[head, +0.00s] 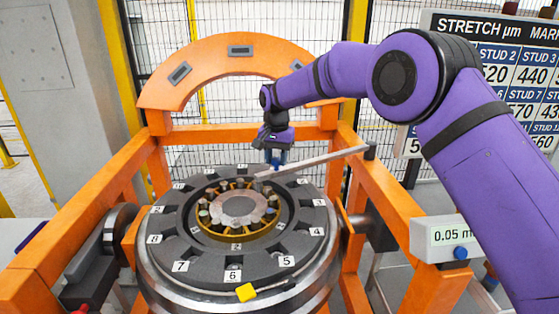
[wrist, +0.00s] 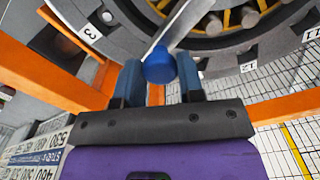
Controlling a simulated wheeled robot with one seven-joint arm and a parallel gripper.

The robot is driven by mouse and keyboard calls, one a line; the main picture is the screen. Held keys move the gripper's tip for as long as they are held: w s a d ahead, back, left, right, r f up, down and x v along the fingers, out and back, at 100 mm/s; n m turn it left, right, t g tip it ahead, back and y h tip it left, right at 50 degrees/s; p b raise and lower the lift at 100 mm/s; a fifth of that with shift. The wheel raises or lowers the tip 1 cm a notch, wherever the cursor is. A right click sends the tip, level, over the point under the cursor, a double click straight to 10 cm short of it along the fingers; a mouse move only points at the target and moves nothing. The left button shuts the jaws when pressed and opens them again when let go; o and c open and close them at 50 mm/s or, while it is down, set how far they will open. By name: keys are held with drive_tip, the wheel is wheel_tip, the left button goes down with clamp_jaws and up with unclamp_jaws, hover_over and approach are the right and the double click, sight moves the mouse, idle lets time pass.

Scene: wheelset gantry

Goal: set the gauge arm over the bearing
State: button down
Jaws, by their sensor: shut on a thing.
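The gauge arm (head: 325,159) is a thin grey bar running from a dark pivot post (head: 370,151) on the right of the frame inward to the wheel. Its free end (head: 263,176) appears over the upper right edge of the bearing, not its middle. The bearing (head: 238,208) has a yellow cage and grey studs around a grey hub. My gripper (head: 276,158) is shut on the gauge arm's blue knob, which shows between the fingers in the wrist view (wrist: 159,66). The bar also shows beyond the knob in the wrist view (wrist: 177,27).
The dark wheel (head: 180,236) with numbered labels lies flat in an orange frame (head: 66,228). An orange arch (head: 190,70) stands behind it. A readout box (head: 449,239) on the right reads 0.05. A yellow block (head: 247,292) sits at the wheel's front rim.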

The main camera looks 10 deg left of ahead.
idle(0.3)
drive_tip(key=c, duration=1)
unclamp_jaws()
drive_tip(key=shift+r, duration=0.15)
wheel_tip(320, 180, up, 11)
drive_tip(key=shift+f, duration=0.2)
drive_tip(key=shift+d+r, duration=0.1)
